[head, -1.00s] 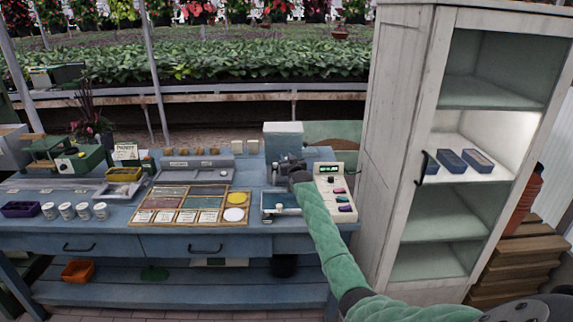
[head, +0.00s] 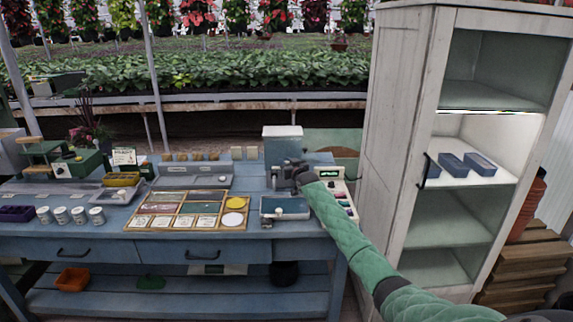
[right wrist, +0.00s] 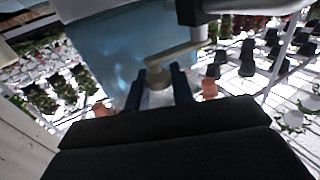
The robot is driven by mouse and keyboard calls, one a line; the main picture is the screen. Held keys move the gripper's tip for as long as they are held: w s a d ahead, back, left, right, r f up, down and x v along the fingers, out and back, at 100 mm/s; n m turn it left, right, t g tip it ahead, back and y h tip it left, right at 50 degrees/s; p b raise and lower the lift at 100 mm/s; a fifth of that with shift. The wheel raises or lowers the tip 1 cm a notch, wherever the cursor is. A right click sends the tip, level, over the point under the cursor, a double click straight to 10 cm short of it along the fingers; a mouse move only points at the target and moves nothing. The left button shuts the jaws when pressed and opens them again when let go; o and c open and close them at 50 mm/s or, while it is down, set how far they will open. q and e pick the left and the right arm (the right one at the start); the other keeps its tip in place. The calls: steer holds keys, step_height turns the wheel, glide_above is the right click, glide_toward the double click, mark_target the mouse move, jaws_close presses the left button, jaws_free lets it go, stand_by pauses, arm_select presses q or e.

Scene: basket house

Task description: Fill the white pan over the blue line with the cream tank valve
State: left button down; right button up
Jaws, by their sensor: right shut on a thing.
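The cream tank (head: 283,140) stands at the back right of the blue bench. The pan (head: 270,212) lies in front of it, with a pale rim and a teal-grey inside; I cannot make out the blue line or the exact level. My right gripper (head: 284,176) is in front of the tank, above and behind the pan, and covers the valve in the head view. In the right wrist view, the fingers of my right gripper (right wrist: 158,84) are shut on the cream valve (right wrist: 156,74), beside the bluish tank wall (right wrist: 130,45). My left gripper is not in view.
A cream panel with a green display (head: 329,173) stands just right of the pan. A wooden tray of compartments (head: 190,209) lies to the left, with several white cups (head: 62,215) farther left. A tall white cabinet (head: 390,140) stands close on the right.

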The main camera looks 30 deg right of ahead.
steer(key=o, duration=0.9)
steer(key=shift+w+f, duration=0.1)
steer(key=shift+o, duration=0.2)
steer(key=shift+s+f, duration=0.1)
steer(key=shift+s, duration=0.5)
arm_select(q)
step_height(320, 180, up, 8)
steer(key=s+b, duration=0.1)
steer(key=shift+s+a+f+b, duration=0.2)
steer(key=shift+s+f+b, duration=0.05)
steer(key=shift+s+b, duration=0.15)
arm_select(e)
steer(key=s+a, duration=0.1)
steer(key=s, duration=0.5)
steer(key=shift+s, duration=0.25)
